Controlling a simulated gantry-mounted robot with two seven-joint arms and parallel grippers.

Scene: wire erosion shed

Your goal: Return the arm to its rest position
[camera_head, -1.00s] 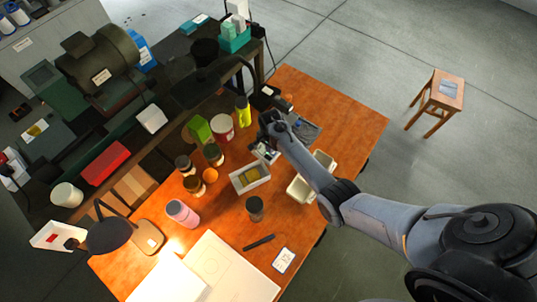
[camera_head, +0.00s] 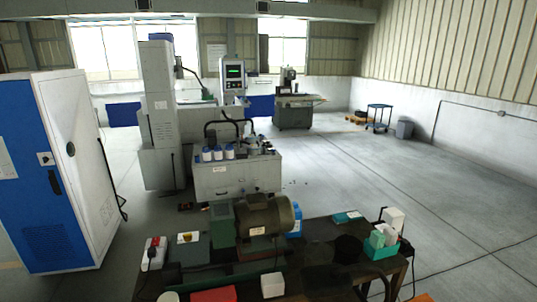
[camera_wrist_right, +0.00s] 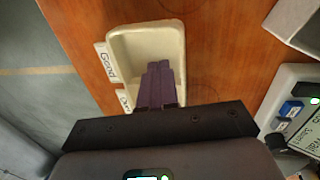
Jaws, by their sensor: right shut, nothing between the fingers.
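My right gripper (camera_wrist_right: 158,68) shows in the right wrist view, its two dark fingers pressed together with nothing between them. It is over a cream tray (camera_wrist_right: 138,42) labelled "Good", which looks empty where it shows. A second label at the tray's lower left is partly covered by the gripper body. I cannot tell how high the fingers are above the tray. Neither arm shows in the head view now, and my left gripper is in no view.
The wrist view shows the orange wooden table (camera_wrist_right: 225,60), a device with a screen (camera_wrist_right: 298,132) at right and a pale box (camera_wrist_right: 300,25) above it. The head view shows a dark bench (camera_head: 325,275) bearing a motor (camera_head: 265,215) and teal caddy (camera_head: 380,250), with open floor at right.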

